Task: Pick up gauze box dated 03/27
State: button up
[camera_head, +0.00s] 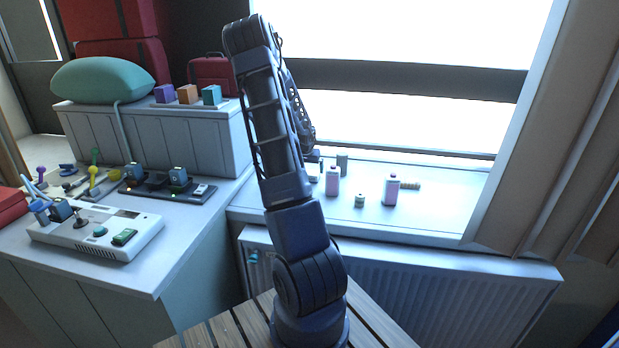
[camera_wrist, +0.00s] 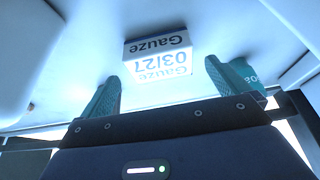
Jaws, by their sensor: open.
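A white gauze box (camera_wrist: 158,56) shows in the wrist view, with "Gauze" and "03/27" printed upside down on its faces. It stands on a pale surface. My gripper (camera_wrist: 165,80) is open, with its teal ribbed fingers on either side of the view and the box in the gap ahead of them. I cannot tell how far the box is from the fingertips. I see no finger closed on it. In the head view my arm reaches over to the windowsill (camera_head: 440,215) and hides the gripper's tips and most of the box's area.
A teal item (camera_wrist: 246,76) with partly hidden print stands close by the right finger. On the sill are pink bottles (camera_head: 391,190), a small jar (camera_head: 360,201), a grey cylinder (camera_head: 342,163) and a tan piece (camera_head: 410,186). A console (camera_head: 97,233) sits on the left counter.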

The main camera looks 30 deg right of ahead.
jog(key=x, duration=0.5)
jog(key=shift+w+d+r, duration=0.1)
jog(key=shift+d, duration=0.05)
jog(key=c, duration=0.9)
